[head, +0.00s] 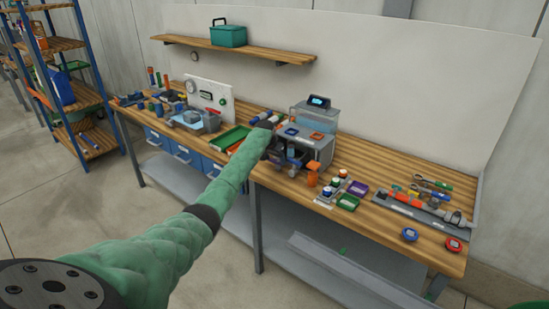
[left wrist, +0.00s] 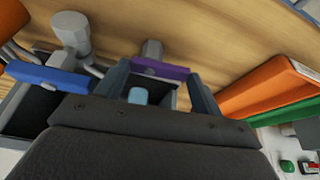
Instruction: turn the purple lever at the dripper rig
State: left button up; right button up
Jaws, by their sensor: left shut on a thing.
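The purple lever (left wrist: 165,69) lies between the two fingers of my left gripper (left wrist: 160,84) in the left wrist view. A grey round fitting (left wrist: 152,50) stands just behind the lever. In the head view my left gripper (head: 279,157) is at the front left of the grey dripper rig (head: 318,150), and the lever cannot be made out there. My right gripper is not in view.
A blue lever (left wrist: 45,76) sits left of the purple one in the left wrist view. Orange (left wrist: 265,90) and green trays (left wrist: 280,113) are close on the right.

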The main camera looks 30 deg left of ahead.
pick_arm(q)
jog(key=shift+s+d+n+y+p, duration=0.1)
jog(key=shift+n+y+p, duration=0.6)
jog(key=shift+n, duration=0.8)
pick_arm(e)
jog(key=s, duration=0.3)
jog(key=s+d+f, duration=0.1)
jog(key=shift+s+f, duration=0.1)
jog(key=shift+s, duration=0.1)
pick_arm(q)
jog(key=o, duration=1)
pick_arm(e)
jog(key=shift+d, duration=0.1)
